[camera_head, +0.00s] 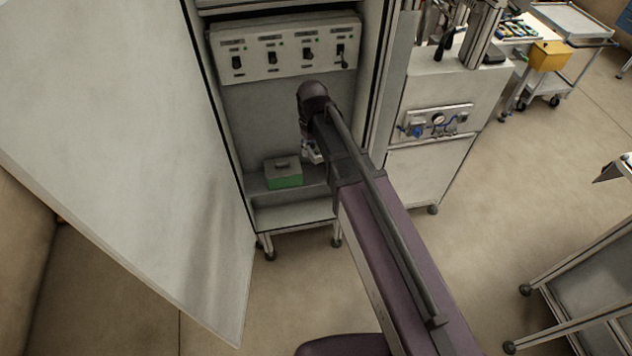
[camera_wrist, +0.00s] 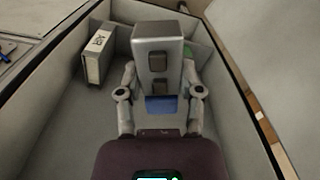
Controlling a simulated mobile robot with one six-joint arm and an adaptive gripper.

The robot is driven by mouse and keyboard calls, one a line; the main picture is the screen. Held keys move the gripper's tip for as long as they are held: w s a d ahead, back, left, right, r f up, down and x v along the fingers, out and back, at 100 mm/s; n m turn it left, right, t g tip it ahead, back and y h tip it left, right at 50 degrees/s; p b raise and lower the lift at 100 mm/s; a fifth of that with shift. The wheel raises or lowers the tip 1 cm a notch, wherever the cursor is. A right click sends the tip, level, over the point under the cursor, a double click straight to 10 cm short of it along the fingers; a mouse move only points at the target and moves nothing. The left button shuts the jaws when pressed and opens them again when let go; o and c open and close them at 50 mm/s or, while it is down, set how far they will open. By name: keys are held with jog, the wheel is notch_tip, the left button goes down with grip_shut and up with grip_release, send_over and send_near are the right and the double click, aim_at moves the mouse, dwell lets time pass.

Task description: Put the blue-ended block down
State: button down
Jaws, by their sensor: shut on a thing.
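The blue-ended block (camera_wrist: 157,50) is grey with dark square patches on its face. Its blue end (camera_wrist: 160,105) points back toward my palm in the wrist view. My gripper (camera_wrist: 160,85) is shut on it, with one finger on each side. In the head view my gripper (camera_head: 313,153) is inside the open cabinet, above its lower shelf and to the right of a green box with a grey lid. The block is mostly hidden by my arm there, and I cannot tell whether it touches the shelf.
The green box (camera_head: 284,180) stands on the cabinet's lower shelf (camera_head: 262,199). A switch panel (camera_head: 285,50) is above. The open cabinet door (camera_head: 130,130) is at left. In the wrist view a pale labelled box (camera_wrist: 97,58) stands left of the block, with bare floor between.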

jog(key=shift+d+f, duration=0.1)
jog(key=w+f+m+b, duration=0.2)
jog(key=w+f+b, duration=0.6)
jog(key=f+b, duration=0.4)
jog(key=w+f+m+b, duration=0.1)
jog(key=w+f+b, duration=0.7)
jog(key=f+b, duration=0.4)
jog(key=shift+m, duration=0.4)
jog(key=shift+f, duration=0.1)
jog(key=b, duration=0.7)
send_over(317, 181)
notch_tip(317, 181, down, 6)
jog(key=shift+f, duration=0.15)
jog(key=shift+f+b, duration=1.7)
jog(key=shift+f, duration=0.15)
jog(key=shift+f, duration=0.15)
